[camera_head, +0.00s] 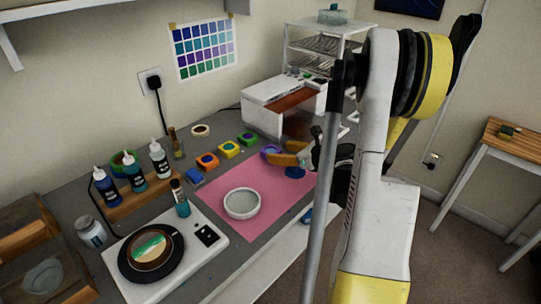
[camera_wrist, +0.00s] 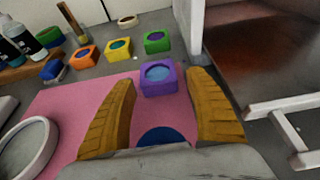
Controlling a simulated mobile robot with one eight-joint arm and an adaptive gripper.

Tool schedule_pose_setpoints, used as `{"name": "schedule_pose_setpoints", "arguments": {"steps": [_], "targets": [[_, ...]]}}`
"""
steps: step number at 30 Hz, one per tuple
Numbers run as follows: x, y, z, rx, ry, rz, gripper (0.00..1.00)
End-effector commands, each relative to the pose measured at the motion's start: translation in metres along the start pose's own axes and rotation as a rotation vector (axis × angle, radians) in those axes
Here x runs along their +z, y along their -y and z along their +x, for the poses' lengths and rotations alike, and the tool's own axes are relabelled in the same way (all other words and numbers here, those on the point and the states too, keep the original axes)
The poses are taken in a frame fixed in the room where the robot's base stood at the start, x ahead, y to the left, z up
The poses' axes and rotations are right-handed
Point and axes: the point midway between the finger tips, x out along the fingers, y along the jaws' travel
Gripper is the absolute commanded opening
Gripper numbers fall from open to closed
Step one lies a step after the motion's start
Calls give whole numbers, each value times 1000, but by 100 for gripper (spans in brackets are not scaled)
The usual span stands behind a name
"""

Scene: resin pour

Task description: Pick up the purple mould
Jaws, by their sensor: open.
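The purple mould (camera_wrist: 159,79) is a small square block with a round blue-grey recess in its top. In the wrist view it sits at the back edge of the pink mat, between and beyond the tips of my gripper (camera_wrist: 164,85). The yellow-brown fingers are spread apart with nothing held between them. In the head view the purple mould (camera_head: 269,152) shows just left of my gripper (camera_head: 283,153) and is partly hidden by a finger. I cannot tell whether a finger touches it.
Green (camera_wrist: 157,41), yellow (camera_wrist: 118,49) and orange (camera_wrist: 84,57) moulds stand in a row behind the pink mat (camera_wrist: 60,110). A blue disc (camera_wrist: 160,136) lies between the fingers' bases. A white cabinet (camera_wrist: 190,25) stands close at the right. A white bowl (camera_head: 242,203) sits on the mat.

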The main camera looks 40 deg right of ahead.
Motion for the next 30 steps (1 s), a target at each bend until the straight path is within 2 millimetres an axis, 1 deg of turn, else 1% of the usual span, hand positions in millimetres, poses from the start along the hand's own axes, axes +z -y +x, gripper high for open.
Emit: {"name": "schedule_pose_setpoints", "arguments": {"steps": [3,7,9,15,17,18,19,20,30], "targets": [[-1,-3,19,4,0,-3,63],[0,-3,39,2,-1,-2,63],[2,-3,44,1,-1,-3,63],[3,-3,44,0,-1,-2,63],[3,-3,44,0,-1,-2,46],[3,-3,44,0,-1,-2,34],[3,-3,44,0,-1,-2,25],[3,-3,44,0,-1,-2,21],[4,-3,44,0,-1,-2,20]]}}
